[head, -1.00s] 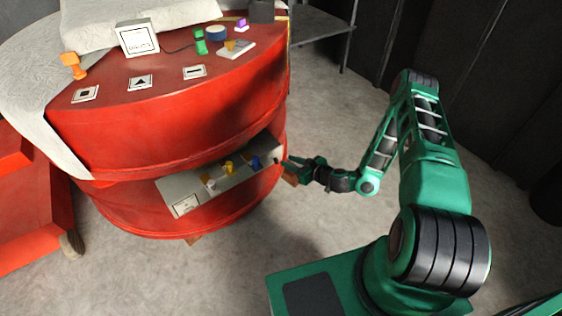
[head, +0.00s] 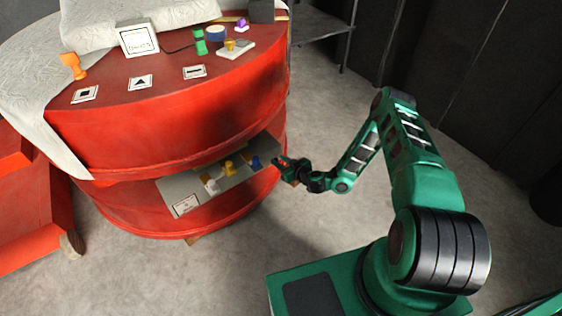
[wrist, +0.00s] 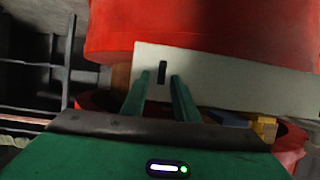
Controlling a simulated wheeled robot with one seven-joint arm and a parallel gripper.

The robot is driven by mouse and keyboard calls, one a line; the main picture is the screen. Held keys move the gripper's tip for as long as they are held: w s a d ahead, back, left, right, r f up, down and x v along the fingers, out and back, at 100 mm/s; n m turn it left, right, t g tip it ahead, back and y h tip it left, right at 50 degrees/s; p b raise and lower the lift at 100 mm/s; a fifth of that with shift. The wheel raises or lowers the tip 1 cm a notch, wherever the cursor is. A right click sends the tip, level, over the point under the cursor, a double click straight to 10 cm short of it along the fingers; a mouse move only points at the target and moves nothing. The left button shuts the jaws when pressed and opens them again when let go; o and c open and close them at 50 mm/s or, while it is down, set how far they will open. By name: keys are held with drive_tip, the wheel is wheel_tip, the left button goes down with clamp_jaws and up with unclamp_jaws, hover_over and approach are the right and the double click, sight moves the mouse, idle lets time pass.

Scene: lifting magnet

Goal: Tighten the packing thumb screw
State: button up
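A pale panel (head: 240,178) sits in the recess of the red drum (head: 160,120). It carries a white knob (head: 211,186), a yellow knob (head: 229,167) and a blue knob (head: 255,162). In the wrist view, a small dark upright piece (wrist: 162,73) stands on the pale panel (wrist: 220,80); it may be the thumb screw, but I cannot tell for sure. My gripper (wrist: 161,80) is open, with its green fingers pointing at the panel on either side of the dark piece. In the head view, my gripper (head: 279,163) is at the panel's right end and hides that part.
The blue knob (wrist: 228,118) and yellow knob (wrist: 265,127) lie close to the right of my fingers. The red drum overhangs the panel. On its top are a sign (head: 137,40), an orange stamp-like piece (head: 73,66) and several cards. Open floor lies right of the drum.

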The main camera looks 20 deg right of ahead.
drive_tip(key=shift+w+a+f, duration=0.2)
drive_tip(key=shift+w, duration=0.35)
